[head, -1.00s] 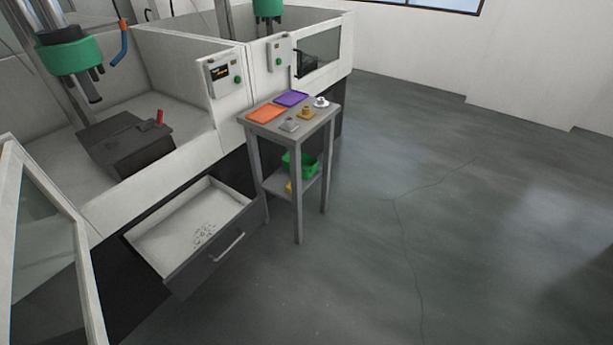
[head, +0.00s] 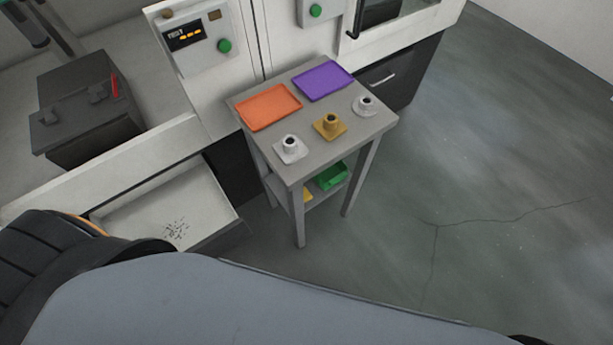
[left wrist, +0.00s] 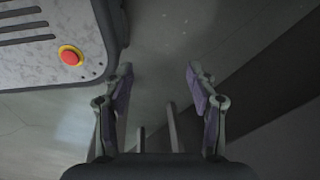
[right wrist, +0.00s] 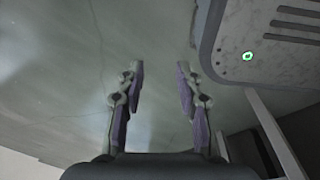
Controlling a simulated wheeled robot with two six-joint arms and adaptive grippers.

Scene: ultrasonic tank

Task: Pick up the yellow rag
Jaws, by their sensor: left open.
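A small patch of yellow (head: 307,194) shows on the lower shelf of the grey side table (head: 292,171), beside a green bin (head: 332,176). It may be the yellow rag, but the tabletop and a leg hide most of it. My left gripper (left wrist: 158,85) is open and empty in the left wrist view, with bare floor beyond its fingers. My right gripper (right wrist: 160,80) is also open and empty over the floor in the right wrist view. Neither gripper shows in the head view, and no rag shows in the wrist views.
On the tabletop are an orange tray (head: 268,106), a purple tray (head: 323,80) and small fixtures, one of them gold (head: 330,125). An open drawer (head: 206,205) juts out left of the table. The floor (head: 500,170) to the right is clear.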

